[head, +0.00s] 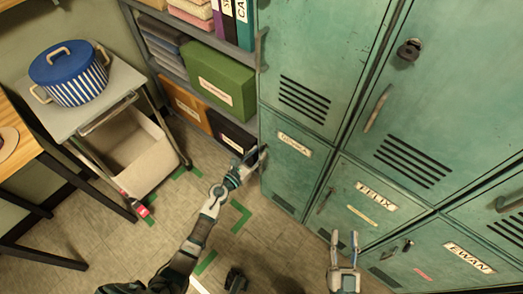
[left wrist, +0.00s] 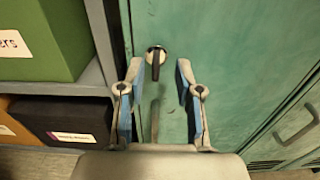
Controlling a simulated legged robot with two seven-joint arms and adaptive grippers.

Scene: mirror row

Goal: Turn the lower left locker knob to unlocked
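The lower left locker (head: 285,180) is a teal door with a small name label and vents. Its knob (left wrist: 156,60) shows in the left wrist view as a dark lever on a pale round plate, with the lever pointing about straight down. My left gripper (head: 250,158) is at the left edge of this door. In the left wrist view my left gripper (left wrist: 156,72) is open, one finger on each side of the knob, with nothing gripped. The head view does not clearly show the knob behind the gripper. My right gripper (head: 344,240) is open and empty before the lower lockers.
A locker labelled Felix (head: 365,205) and one labelled Ewan (head: 450,255) are to the right. A shelf with a green box (head: 218,82) stands directly left of the lockers. A cart (head: 85,115) bears a blue striped pot (head: 72,78). Floor between is mostly clear.

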